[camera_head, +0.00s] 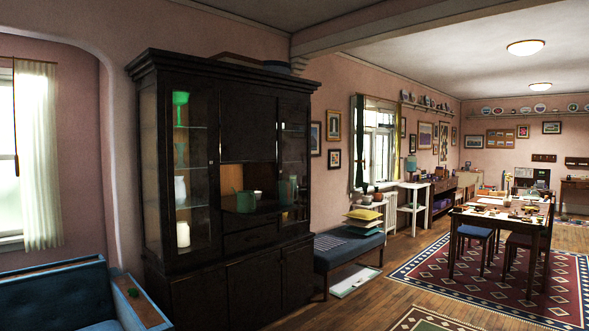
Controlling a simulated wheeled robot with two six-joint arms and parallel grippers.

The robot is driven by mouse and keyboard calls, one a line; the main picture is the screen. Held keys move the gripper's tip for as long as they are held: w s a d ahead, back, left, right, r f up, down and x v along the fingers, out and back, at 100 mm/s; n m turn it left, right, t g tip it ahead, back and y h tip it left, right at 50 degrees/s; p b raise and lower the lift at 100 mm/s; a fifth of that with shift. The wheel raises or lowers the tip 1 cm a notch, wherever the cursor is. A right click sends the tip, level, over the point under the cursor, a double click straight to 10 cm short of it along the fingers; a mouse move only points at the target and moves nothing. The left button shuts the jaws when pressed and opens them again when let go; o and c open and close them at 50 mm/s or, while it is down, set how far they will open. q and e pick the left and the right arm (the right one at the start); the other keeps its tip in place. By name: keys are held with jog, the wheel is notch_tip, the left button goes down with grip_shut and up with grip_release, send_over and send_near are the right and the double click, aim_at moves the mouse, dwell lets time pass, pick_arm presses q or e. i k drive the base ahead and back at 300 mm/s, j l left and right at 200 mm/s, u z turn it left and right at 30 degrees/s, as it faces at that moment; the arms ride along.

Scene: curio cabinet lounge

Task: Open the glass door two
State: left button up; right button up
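A dark wooden curio cabinet (262,225) stands against the wall left of the middle. Its left tall glass door (199,160) looks shut, with a green goblet (180,108), a white vase (180,190) and other pieces on shelves behind it. A narrower glass door (293,165) on the right side also looks shut. I cannot tell which door is number two. Green and pale vessels (246,201) stand in the open middle niche. Neither of my grippers is in view.
A blue sofa (60,295) is at the lower left, close to the cabinet. A blue bench (345,249) with cushions stands right of the cabinet. A dining table (500,215) with chairs stands on a patterned rug (430,269).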

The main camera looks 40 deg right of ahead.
aim_at(281, 101)
jog(key=i+l+z, duration=0.45)
jog(key=l, duration=0.25)
jog(key=i+l+z, duration=0.95)
jog(key=i, duration=0.15)
jog(key=i+z, duration=0.45)
jog(key=i, duration=2.4)
